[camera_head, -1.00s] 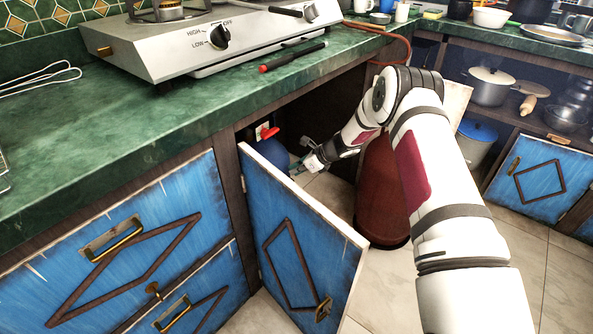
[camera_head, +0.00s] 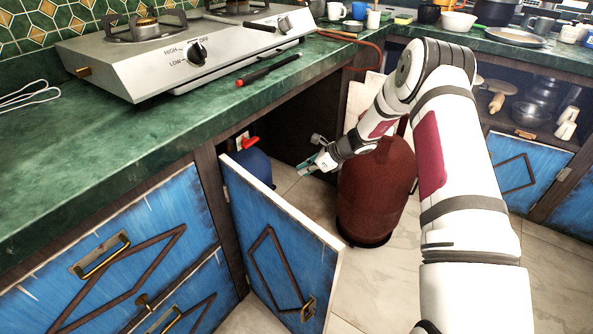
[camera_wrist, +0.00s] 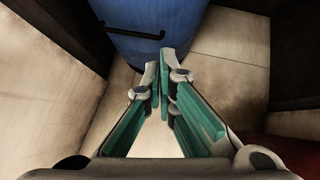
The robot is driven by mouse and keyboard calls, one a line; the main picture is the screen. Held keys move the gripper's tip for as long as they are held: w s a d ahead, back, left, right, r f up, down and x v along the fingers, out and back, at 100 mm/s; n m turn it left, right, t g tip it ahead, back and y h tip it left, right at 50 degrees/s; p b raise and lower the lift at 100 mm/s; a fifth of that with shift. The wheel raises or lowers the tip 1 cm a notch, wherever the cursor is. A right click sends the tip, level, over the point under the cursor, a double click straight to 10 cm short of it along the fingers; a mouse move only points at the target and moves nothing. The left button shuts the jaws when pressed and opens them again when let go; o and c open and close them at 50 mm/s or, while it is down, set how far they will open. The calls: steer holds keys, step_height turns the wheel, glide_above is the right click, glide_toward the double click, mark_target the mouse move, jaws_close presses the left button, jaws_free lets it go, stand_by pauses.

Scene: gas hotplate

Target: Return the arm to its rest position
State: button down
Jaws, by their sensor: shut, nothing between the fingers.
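My gripper (camera_head: 310,164) is at the end of my white arm, in front of the opening under the counter. It is to the right of the open blue cabinet door (camera_head: 282,248) and left of the dark red gas cylinder (camera_head: 376,190). In the wrist view, my gripper's green-padded fingers (camera_wrist: 164,85) are shut with nothing between them. They point at a blue cylinder (camera_wrist: 150,30) with a dark handle, apart from it as far as I can tell.
The gas hotplate (camera_head: 180,50) stands on the green counter (camera_head: 130,150). A black and red lighter (camera_head: 268,70) lies before it. A red valve handle (camera_head: 250,142) sits by the blue cylinder in the cabinet. Tiled floor (camera_head: 400,285) is clear below my arm.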

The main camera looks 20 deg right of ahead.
steer(key=s+a+r+n+g, duration=0.1)
steer(key=s+a+r+n, duration=0.25)
steer(key=r, duration=0.45)
steer(key=s+a+r+n+g, duration=0.1)
steer(key=s+a+r+n, duration=0.25)
steer(key=r, duration=0.55)
steer(key=s+a+r+n+g+h, duration=0.15)
steer(key=s+a+r+n, duration=0.25)
steer(key=s+r+n, duration=0.7)
steer(key=s+r+n+g+h, duration=0.1)
steer(key=s+r, duration=0.2)
steer(key=s, duration=0.8)
steer(key=s+r+n+g+h, duration=0.1)
steer(key=s+r+n, duration=0.15)
steer(key=s, duration=0.75)
steer(key=s+d+n+h, duration=0.2)
steer(key=s+d, duration=0.1)
steer(key=s, duration=0.5)
steer(key=s+d+n+h, duration=0.1)
steer(key=s+d+n, duration=0.15)
steer(key=s, duration=0.65)
step_height(320, 180, up, 29)
steer(key=t+p, duration=0.4)
steer(key=p, duration=2.4)
steer(key=shift+w+f, duration=0.1)
steer(key=shift+w, duration=0.05)
